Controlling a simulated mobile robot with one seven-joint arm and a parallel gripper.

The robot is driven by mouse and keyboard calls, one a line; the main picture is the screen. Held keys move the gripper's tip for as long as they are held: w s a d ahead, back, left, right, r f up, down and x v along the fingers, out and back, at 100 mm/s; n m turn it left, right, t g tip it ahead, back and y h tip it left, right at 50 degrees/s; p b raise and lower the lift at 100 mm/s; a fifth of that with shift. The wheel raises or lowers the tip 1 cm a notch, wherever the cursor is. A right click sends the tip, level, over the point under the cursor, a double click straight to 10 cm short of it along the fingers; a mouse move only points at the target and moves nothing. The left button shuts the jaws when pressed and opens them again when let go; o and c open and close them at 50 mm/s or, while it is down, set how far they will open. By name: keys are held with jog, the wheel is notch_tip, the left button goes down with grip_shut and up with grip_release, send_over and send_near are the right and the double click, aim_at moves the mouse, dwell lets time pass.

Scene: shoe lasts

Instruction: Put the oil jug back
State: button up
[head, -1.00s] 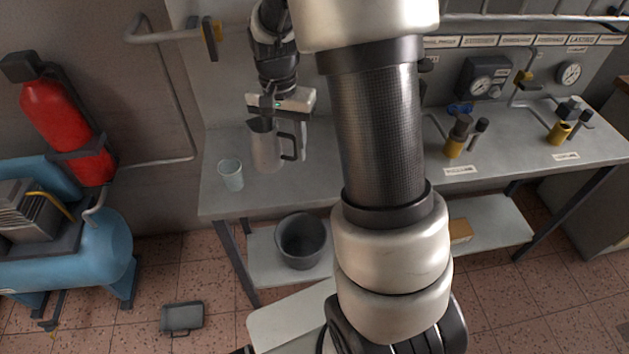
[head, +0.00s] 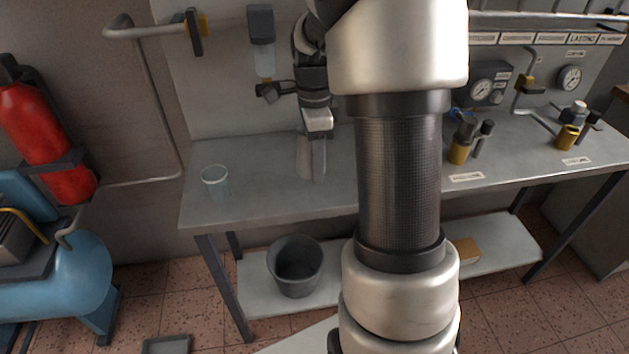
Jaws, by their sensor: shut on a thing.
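The grey metal oil jug (head: 304,158) hangs upright below my gripper (head: 317,133), over the left part of the workbench (head: 255,195). My gripper is shut on the jug; its fingers are small here and partly merge with the jug's handle side. The handle now faces roughly toward the camera. I cannot tell whether the jug's base touches the bench top or is just above it.
A clear cup (head: 215,183) stands near the bench's left end. Yellow-based fittings (head: 459,150) stand to the right, beyond my arm. A grey bucket (head: 296,266) is on the lower shelf. A dispenser (head: 262,40) hangs on the wall. My arm hides the bench middle.

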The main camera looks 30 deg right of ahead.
jog(key=shift+f+b, duration=0.4)
jog(key=shift+f, duration=2.1)
jog(key=shift+f, duration=0.15)
jog(key=o, duration=1.4)
